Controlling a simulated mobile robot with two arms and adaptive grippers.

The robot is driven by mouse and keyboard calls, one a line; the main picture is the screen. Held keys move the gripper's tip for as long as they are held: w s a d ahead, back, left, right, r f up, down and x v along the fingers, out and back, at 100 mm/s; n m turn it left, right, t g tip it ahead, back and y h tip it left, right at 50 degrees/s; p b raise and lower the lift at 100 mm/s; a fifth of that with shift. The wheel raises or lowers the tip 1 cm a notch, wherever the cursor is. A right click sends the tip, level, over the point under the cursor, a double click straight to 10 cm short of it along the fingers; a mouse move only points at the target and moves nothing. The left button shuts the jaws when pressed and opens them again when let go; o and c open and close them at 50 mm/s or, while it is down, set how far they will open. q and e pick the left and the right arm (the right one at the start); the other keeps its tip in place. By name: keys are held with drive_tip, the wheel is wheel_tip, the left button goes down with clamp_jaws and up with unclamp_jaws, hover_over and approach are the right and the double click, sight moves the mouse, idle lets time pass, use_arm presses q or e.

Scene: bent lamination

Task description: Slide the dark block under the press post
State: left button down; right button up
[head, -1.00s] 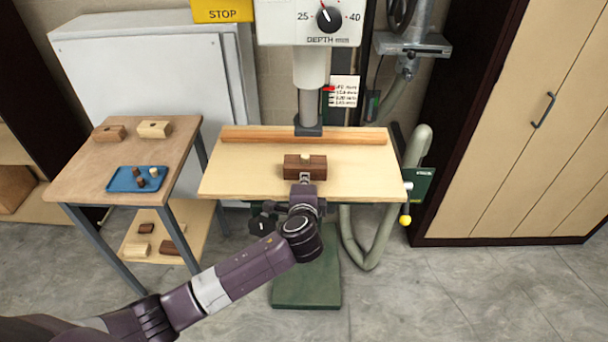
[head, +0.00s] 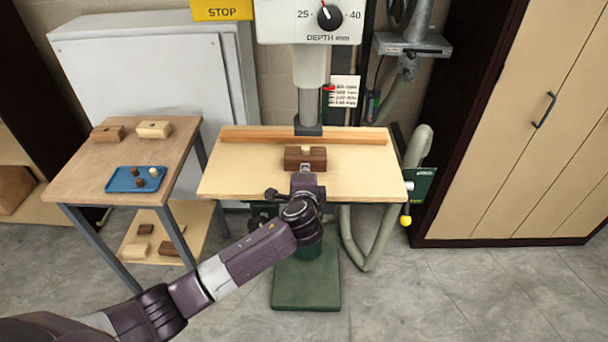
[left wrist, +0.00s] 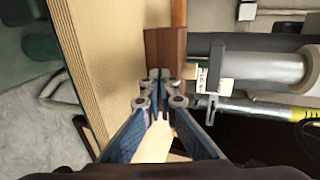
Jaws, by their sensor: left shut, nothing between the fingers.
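The dark brown block (head: 292,159) lies on the light wooden press table (head: 235,178), in front of the post, with a light peg (head: 305,151) in its top. The grey press post (head: 308,108) comes down behind the block, its foot near the wooden fence. My left gripper (head: 305,170) is shut and empty at the block's front face. In the left wrist view its closed fingertips (left wrist: 161,76) are at the dark block (left wrist: 160,48), touching or nearly so. The light peg (left wrist: 190,72) shows beside them. My right gripper is not in view.
A wooden fence (head: 250,135) runs along the back of the press table, just behind the block. A side table (head: 85,170) at left holds a dark block, a light block and a blue tray (head: 120,183) of pegs. The press table is clear on both sides of the block.

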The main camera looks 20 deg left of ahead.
sight(305, 158)
use_arm(q)
drive_tip(key=shift+w+a+b, duration=0.3)
drive_tip(key=shift+w+b, duration=0.05)
drive_tip(key=shift+w, duration=0.7)
drive_tip(key=shift+w+a+b, duration=0.3)
drive_tip(key=shift+w+b, duration=0.1)
drive_tip(key=shift+w, duration=0.65)
drive_tip(key=shift+w+a+b, duration=0.3)
drive_tip(key=shift+w+b, duration=0.05)
drive_tip(key=shift+w, duration=0.7)
drive_tip(key=shift+s+d+r+p, duration=0.1)
drive_tip(key=shift+s+p, duration=0.2)
drive_tip(key=shift+p, duration=0.1)
drive_tip(key=p+v, duration=0.1)
drive_tip(key=v, duration=0.1)
drive_tip(key=f+p+v, duration=0.1)
drive_tip(key=p+v, duration=0.1)
drive_tip(key=shift+s+d+r, duration=0.1)
drive_tip(key=shift+s, duration=0.15)
drive_tip(key=shift+s+d+r+p, duration=0.15)
drive_tip(key=shift+s+p, duration=0.2)
drive_tip(key=shift+s, duration=0.2)
drive_tip(key=shift+s+d+f+p, duration=0.15)
drive_tip(key=shift+s+p, duration=0.15)
drive_tip(key=shift+s, duration=0.3)
drive_tip(key=shift+p+v, duration=0.4)
drive_tip(key=shift+v, duration=0.55)
drive_tip(key=shift+f, duration=0.25)
drive_tip(key=shift+s+f, duration=0.1)
